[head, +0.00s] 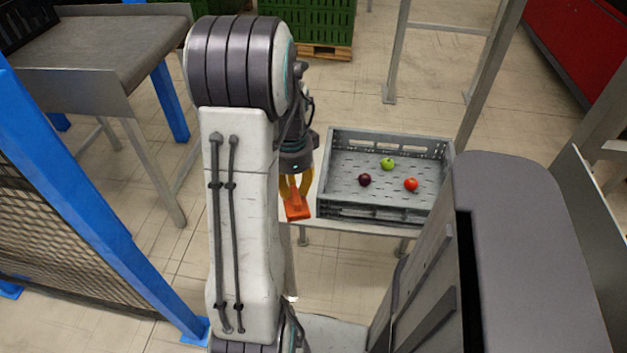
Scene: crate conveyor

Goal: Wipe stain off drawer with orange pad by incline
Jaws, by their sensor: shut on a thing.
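My gripper (295,188) has yellow fingers and points down in the middle of the head view, left of the grey crate. It is shut on an orange pad (297,209), which hangs below the fingers. The pad is beside the crate's left wall, over or near a pale surface; I cannot tell whether it touches anything. I cannot make out a drawer or a stain for certain. My arm hides much of the area to the left of the gripper.
A grey slatted crate (342,210) on a metal stand holds a green, a dark and a red fruit. A grey conveyor (105,50) with blue legs stands at the upper left. Green crates (310,22) sit on a pallet behind. A blue-framed mesh fence (75,200) is at left.

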